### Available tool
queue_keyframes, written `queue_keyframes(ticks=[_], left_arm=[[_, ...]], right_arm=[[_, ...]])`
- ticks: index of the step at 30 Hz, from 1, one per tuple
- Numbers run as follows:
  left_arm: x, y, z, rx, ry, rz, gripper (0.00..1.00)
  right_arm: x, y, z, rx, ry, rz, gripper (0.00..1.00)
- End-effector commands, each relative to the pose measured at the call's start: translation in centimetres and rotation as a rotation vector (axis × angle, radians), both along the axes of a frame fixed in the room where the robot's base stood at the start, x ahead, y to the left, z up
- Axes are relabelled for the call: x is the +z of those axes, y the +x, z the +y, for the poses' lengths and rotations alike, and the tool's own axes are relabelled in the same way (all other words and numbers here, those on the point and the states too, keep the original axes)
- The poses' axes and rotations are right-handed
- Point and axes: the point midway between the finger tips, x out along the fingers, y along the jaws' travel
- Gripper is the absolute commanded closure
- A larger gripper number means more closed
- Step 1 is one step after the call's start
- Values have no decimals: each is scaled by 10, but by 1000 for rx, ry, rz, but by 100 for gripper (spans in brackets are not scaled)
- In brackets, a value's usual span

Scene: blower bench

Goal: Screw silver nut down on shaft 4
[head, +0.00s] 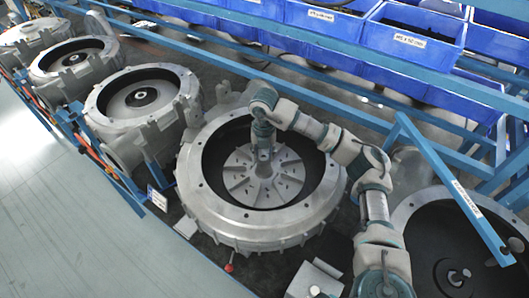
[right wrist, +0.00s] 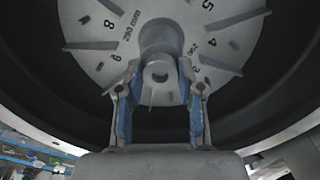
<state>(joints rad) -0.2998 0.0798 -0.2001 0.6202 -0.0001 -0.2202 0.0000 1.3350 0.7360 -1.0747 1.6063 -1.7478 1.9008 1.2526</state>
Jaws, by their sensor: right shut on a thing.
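My right gripper (head: 264,158) reaches down into the large grey housing (head: 262,228), the fourth from the left in the head view, at the centre of its finned impeller disc (head: 243,185). The shaft is mostly hidden, and I cannot tell how far down the nut sits. My left gripper is in neither view.
More housings stand in a row to the left, the nearest (head: 112,115) close by, and another (head: 410,220) stands at right. Blue bins (head: 405,45) line the back behind a blue rail. A slanted blue bar (head: 455,190) rises near my right arm. The floor at left is clear.

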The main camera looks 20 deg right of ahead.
Motion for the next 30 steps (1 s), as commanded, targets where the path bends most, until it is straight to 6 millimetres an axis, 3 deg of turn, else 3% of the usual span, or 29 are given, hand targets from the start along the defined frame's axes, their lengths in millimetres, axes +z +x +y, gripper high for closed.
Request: queue_keyframes(ticks=[21, 25, 30], left_arm=[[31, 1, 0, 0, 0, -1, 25], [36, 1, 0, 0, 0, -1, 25], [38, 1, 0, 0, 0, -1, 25]], right_arm=[[0, 0, 6, -1336, 2, 7, 100], [0, 1, 7, -1515, 2, 7, 100], [-1, 1, 7, -1611, 3, 6, 100]])
